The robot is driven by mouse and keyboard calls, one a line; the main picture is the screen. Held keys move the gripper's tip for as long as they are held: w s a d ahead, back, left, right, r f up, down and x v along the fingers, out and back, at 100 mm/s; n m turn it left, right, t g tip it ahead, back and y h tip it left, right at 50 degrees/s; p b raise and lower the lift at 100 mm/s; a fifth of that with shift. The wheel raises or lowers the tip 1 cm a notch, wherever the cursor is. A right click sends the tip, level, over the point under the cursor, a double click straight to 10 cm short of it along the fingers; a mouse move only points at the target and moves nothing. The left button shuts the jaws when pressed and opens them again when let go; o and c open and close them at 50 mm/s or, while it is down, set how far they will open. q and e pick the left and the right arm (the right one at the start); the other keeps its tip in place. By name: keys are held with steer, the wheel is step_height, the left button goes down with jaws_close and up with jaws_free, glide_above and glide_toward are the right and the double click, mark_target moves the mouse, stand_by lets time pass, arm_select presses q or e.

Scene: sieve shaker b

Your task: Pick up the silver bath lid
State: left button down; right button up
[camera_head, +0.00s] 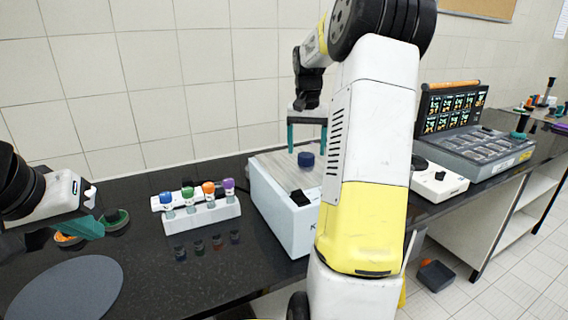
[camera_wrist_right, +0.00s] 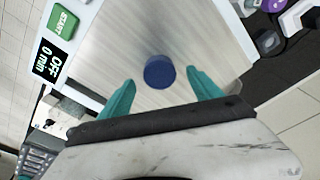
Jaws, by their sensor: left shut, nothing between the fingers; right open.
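The silver bath lid (camera_head: 275,163) lies flat on top of the white bath (camera_head: 280,210) and has a round dark-blue knob (camera_head: 306,159). In the right wrist view the brushed lid (camera_wrist_right: 118,45) fills the middle, with the blue knob (camera_wrist_right: 159,72) near its centre. My right gripper (camera_head: 306,148) points down over the lid, open, with one teal finger to each side of the knob and not touching it. My right arm hides the bath's right part. My left gripper (camera_head: 98,226) is shut and empty, low over the counter at the left.
A white rack (camera_head: 203,216) with several colour-capped tubes stands left of the bath. A grey round mat (camera_head: 68,290) lies at the front left. Two small round dishes lie by my left gripper. A white device (camera_head: 440,182) and a grey case (camera_head: 480,150) stand to the right.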

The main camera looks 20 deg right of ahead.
step_height(320, 180, down, 2)
steer(key=shift+w+d+f, duration=0.1)
steer(key=shift+w, duration=0.05)
jaws_close()
stand_by(0.3)
